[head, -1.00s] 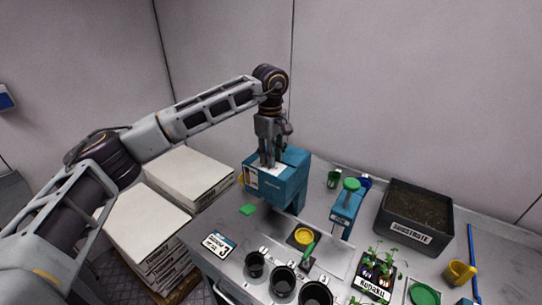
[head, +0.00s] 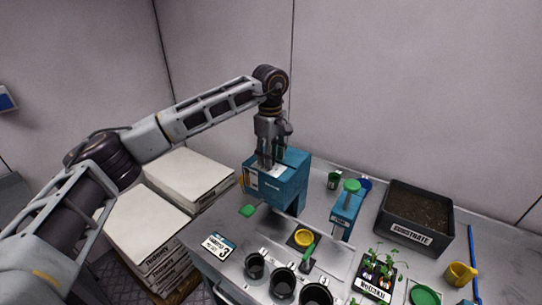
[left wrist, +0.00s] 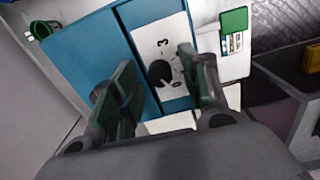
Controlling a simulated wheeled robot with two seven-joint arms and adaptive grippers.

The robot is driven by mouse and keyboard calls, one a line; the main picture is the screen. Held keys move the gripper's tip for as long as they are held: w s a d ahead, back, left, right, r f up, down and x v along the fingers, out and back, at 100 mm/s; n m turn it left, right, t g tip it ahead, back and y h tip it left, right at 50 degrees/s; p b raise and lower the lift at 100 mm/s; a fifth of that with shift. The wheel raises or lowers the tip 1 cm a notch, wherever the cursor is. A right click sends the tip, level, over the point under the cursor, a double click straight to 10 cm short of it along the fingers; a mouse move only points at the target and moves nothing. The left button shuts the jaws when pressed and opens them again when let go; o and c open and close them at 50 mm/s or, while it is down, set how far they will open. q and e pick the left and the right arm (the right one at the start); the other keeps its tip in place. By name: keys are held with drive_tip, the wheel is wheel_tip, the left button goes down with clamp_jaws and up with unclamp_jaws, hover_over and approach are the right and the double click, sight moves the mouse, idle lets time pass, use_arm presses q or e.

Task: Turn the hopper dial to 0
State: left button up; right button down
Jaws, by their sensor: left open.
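The blue hopper (head: 293,183) stands at the left back of the bench. Its dial (left wrist: 160,73) shows in the left wrist view as a dark round knob on a white plate. A figure 3 is printed beside the dial; its other marks are too small to read, and I cannot tell the setting it points to. My left gripper (head: 266,163) is over the top of the hopper, pointing down. In the left wrist view its two fingers (left wrist: 156,82) are open, one on each side of the dial. I cannot tell whether they touch it. My right gripper is out of view.
Several black pots (head: 283,282) stand along the bench's front. A blue device with a green knob (head: 346,210) and a substrate bin (head: 417,218) stand to the right. White stacked sacks (head: 147,228) lie to the left.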

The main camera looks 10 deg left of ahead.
use_arm(q)
wheel_tip(320, 180, up, 12)
idle(0.6)
drive_tip(key=shift+s+f, duration=0.1)
drive_tip(key=shift+f, duration=0.05)
idle(0.3)
